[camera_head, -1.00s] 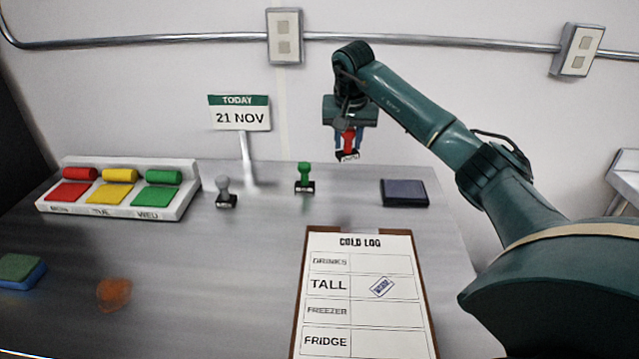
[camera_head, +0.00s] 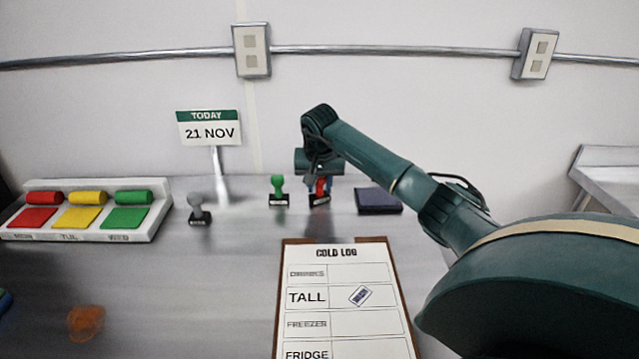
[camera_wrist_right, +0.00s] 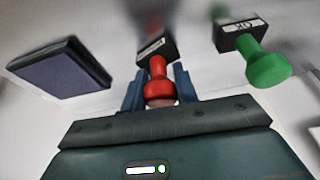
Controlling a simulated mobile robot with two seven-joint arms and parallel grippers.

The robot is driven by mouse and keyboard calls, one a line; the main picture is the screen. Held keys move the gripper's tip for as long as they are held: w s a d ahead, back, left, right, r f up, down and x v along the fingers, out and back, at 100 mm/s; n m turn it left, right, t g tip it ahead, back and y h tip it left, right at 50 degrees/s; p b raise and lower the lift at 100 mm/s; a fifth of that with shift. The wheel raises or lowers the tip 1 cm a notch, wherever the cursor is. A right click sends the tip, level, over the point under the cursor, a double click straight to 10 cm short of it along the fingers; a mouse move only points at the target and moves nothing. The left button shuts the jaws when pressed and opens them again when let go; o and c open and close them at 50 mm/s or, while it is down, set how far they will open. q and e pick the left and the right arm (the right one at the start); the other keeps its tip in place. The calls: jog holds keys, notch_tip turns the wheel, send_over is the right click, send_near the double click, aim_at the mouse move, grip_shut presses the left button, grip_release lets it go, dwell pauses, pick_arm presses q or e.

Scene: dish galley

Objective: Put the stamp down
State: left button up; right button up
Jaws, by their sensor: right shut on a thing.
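The red-handled stamp (camera_head: 320,188) is upright, a little tilted, between the fingers of my right gripper (camera_head: 319,183). My right gripper is shut on its handle, low over the counter between the green stamp and the ink pad. In the right wrist view the red stamp (camera_wrist_right: 158,82) sits between the blue fingers of the right gripper (camera_wrist_right: 160,90). I cannot tell whether its base touches the counter. My left gripper is not in view.
The green stamp (camera_head: 278,190) stands close on the left, the grey stamp (camera_head: 199,209) further left. The dark ink pad (camera_head: 378,201) is close on the right. The clipboard log (camera_head: 345,300) lies in front, with a stamp mark in the TALL row. A date sign (camera_head: 209,130) stands behind.

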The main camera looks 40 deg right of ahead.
jog(key=shift+f, duration=0.1)
jog(key=o, duration=0.8)
jog(key=v, duration=1.2)
